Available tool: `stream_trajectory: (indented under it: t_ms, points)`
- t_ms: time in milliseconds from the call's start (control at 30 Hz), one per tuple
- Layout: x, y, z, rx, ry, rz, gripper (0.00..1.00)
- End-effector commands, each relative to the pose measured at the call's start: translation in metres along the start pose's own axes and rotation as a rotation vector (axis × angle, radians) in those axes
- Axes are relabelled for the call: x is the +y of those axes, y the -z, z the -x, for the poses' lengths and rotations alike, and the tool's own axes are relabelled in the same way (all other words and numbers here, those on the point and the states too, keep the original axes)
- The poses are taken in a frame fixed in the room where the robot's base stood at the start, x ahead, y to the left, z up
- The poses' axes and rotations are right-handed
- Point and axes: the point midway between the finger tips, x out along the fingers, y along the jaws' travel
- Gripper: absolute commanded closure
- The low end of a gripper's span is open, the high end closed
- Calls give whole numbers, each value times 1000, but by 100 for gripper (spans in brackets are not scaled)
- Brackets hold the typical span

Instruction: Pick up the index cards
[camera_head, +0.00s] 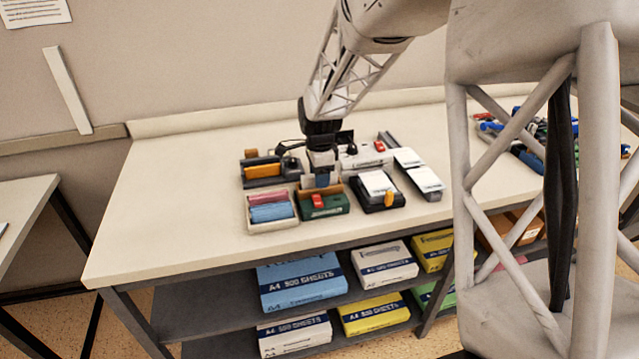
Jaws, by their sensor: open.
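My gripper (320,172) points down over the group of desk items on the cream counter, just above a small green box (325,208) with a red item on it. Its jaws are small in view and I see nothing held between them. White card-like stacks lie to its right: one on a black holder (378,183) with an orange piece, and two on a long dark tray (425,180). I cannot tell for sure which are the index cards. My gripper and wrist hide part of the items behind them.
A cream tray (247,217) with pink and blue pieces sits left of the green box. Orange and dark items (262,170) stand behind it. The counter's left part (165,205) is clear. Paper packs (300,283) fill the shelves below. Coloured clutter lies far right.

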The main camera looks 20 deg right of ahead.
Motion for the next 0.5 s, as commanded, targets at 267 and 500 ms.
stream_trajectory:
  t_ms: [267,500]
  points:
    - [0,0,0,0,0,0,51]
    - [0,0,0,0,0,0,85]
